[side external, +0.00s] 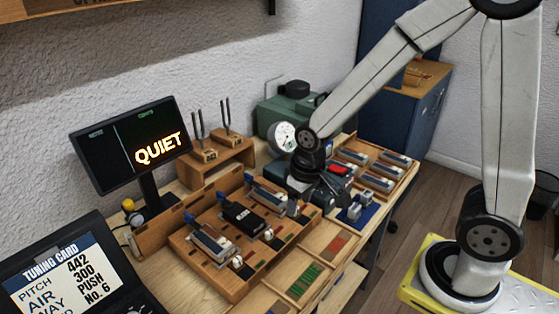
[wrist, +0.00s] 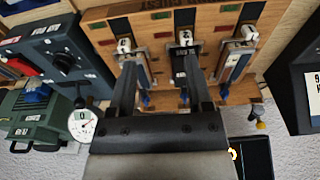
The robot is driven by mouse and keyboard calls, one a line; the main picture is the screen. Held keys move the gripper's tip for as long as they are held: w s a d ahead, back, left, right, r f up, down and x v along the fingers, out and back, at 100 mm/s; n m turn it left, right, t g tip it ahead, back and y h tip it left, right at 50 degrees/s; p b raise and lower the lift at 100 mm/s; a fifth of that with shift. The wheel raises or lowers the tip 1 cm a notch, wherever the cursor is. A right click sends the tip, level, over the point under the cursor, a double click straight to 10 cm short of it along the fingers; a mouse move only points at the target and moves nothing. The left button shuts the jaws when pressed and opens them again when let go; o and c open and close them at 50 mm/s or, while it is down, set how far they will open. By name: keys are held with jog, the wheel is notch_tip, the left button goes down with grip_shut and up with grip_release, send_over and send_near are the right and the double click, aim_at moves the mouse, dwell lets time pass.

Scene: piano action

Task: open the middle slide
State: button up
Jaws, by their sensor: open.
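The wooden rack (side external: 190,262) carries three slides side by side. The middle slide (side external: 243,216) has a black labelled block on it and a pale knob at its near end. In the wrist view the middle slide's white end piece (wrist: 185,39), marked 2, is near the tip of the right-hand finger.
The left slide (side external: 212,241) and right slide (side external: 267,193) flank the middle one closely. A green machine with a round gauge (side external: 283,136) stands behind my gripper. A monitor (side external: 130,143) reads QUIET. A tray of several parts (side external: 372,170) lies at right, with coloured compartments (side external: 304,281) in front.

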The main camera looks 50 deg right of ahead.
jog(key=g, duration=0.2)
send_over(269, 231)
notch_tip(269, 231, down, 2)
jog(key=shift+f, duration=0.2)
jog(key=shift+f, duration=0.1)
jog(key=shift+f, duration=3.8)
grip_shut()
